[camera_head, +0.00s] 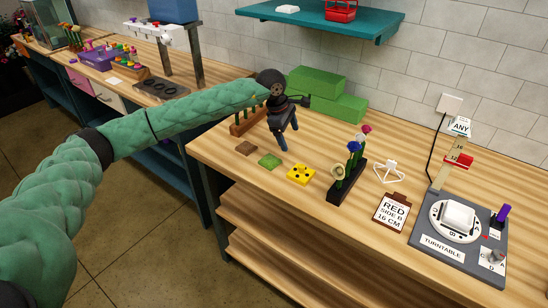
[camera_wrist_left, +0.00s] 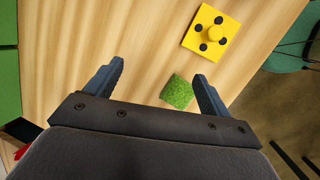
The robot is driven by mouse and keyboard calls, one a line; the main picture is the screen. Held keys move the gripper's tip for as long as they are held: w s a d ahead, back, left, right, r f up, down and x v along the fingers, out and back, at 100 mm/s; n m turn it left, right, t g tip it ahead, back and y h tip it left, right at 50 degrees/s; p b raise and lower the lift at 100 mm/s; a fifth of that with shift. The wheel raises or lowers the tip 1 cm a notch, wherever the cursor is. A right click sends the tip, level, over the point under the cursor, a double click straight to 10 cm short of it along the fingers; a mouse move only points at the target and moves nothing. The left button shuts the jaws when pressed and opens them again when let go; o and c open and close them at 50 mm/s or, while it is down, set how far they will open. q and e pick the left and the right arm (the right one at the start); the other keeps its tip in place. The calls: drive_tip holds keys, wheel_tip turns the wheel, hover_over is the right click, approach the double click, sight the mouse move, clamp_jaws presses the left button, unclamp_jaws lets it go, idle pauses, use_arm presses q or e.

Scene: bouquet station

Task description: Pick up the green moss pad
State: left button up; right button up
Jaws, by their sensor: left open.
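The green moss pad (camera_head: 270,162) lies flat on the wooden table near its front edge, between a brown pad and a yellow piece. In the left wrist view the moss pad (camera_wrist_left: 177,92) shows between the two fingers, closer to the right one. My left gripper (camera_head: 288,144) is open and empty, above the table and behind the moss pad. Its two fingers also show in the left wrist view (camera_wrist_left: 157,72), apart from the pad. My right gripper is in neither view.
A yellow piece with black dots (camera_head: 301,174), a brown pad (camera_head: 246,148) and a dark holder with flowers (camera_head: 346,184) stand close by. Green blocks (camera_head: 338,106) are behind.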

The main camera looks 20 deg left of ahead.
sight(270, 160)
use_arm(q)
drive_tip(key=s+a+y, duration=0.1)
drive_tip(key=s+a+m+g+y, duration=0.1)
drive_tip(key=a, duration=0.1)
drive_tip(key=s+a+m+y, duration=0.1)
drive_tip(key=shift+a+f+g, duration=0.3)
drive_tip(key=shift+a, duration=0.05)
drive_tip(key=shift+s+a+m, duration=0.1)
drive_tip(key=shift+a+m, duration=0.1)
drive_tip(key=shift+m, duration=0.2)
drive_tip(key=shift+f, duration=0.35)
drive_tip(key=shift+f+p, duration=0.25)
drive_tip(key=shift+p, duration=0.1)
drive_tip(key=shift+f, duration=0.3)
drive_tip(key=shift+f+p, duration=0.3)
drive_tip(key=shift+f, duration=0.2)
drive_tip(key=f+p, duration=0.3)
drive_tip(key=f, duration=0.1)
drive_tip(key=shift+a+f, duration=0.1)
drive_tip(key=shift+a, duration=0.15)
drive_tip(key=shift+f, duration=0.5)
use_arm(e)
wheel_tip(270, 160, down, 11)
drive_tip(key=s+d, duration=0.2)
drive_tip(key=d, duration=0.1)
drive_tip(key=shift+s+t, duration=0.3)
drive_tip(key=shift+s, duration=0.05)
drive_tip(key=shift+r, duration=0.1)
